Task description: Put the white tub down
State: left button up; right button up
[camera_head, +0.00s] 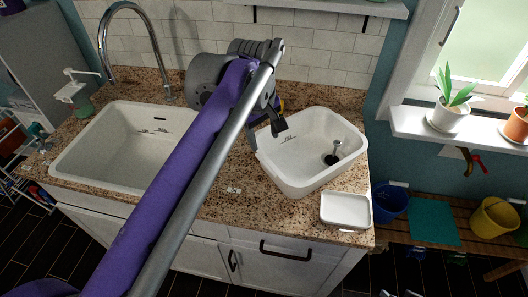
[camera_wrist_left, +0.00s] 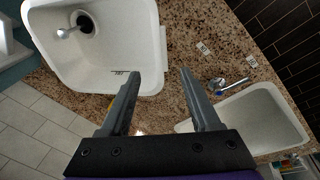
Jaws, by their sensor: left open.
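The white tub (camera_head: 318,128) is a deep rectangular basin with rounded corners, with a dark drain and a knobbed plug inside. It appears to rest level on the speckled countertop, right of the built-in sink. In the left wrist view the tub (camera_wrist_left: 95,52) fills the upper left. My left gripper (camera_head: 267,134) is at the tub's left side, pointing down. Its jaws (camera_wrist_left: 161,75) are apart, one finger over the tub's side and the other over the counter outside the rim. Whether a finger touches the rim cannot be told. My right gripper is not seen.
A built-in white sink (camera_head: 125,140) with a tall curved faucet (camera_head: 104,40) is at the left. A small white dish (camera_head: 346,210) sits at the counter's front right corner. A bench with a blue bucket (camera_head: 389,201) and a yellow bucket (camera_head: 494,217) stands at the right.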

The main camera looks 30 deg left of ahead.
pick_arm(q)
jog(key=s+d+f+m+t, duration=0.1)
jog(key=s+d+f+m, duration=0.1)
jog(key=s+f+m, duration=0.4)
jog(key=s+d+f+m+t, duration=0.2)
jog(key=s+f+m, duration=0.4)
jog(key=s+f, duration=0.3)
notch_tip(320, 180, down, 4)
jog(key=shift+d+f, duration=0.25)
jog(key=shift+d, duration=0.6)
jog(key=shift+s, duration=0.1)
